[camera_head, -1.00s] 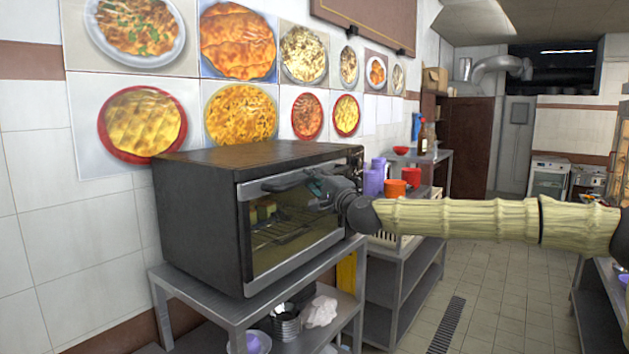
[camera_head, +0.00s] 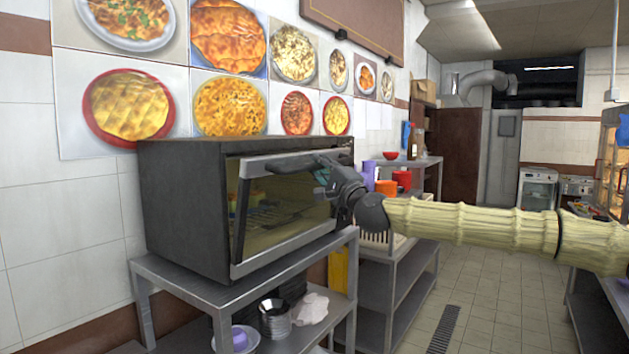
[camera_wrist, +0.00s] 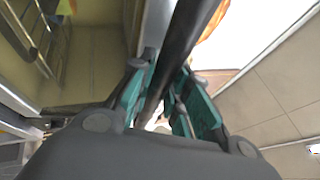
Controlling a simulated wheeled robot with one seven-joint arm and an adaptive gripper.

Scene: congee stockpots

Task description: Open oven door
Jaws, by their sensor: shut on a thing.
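The black toaster-style oven (camera_head: 182,205) stands on a steel table at the left in the head view. Its glass door (camera_head: 285,238) stands slightly open at the top, tilted out from the body. The dark handle bar (camera_head: 275,165) runs along the door's top edge, and in the wrist view the bar (camera_wrist: 187,40) passes between the teal fingers. My gripper (camera_head: 322,172) is shut on the handle near its right end; it also shows in the wrist view (camera_wrist: 163,110). A wire rack (camera_wrist: 35,35) shows inside the oven in the wrist view.
The steel table (camera_head: 205,292) carries the oven, with stacked metal bowls (camera_head: 274,318) on its lower shelf. Orange containers (camera_head: 402,180) and purple cups stand on a counter behind. The tiled floor (camera_head: 480,300) to the right is clear.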

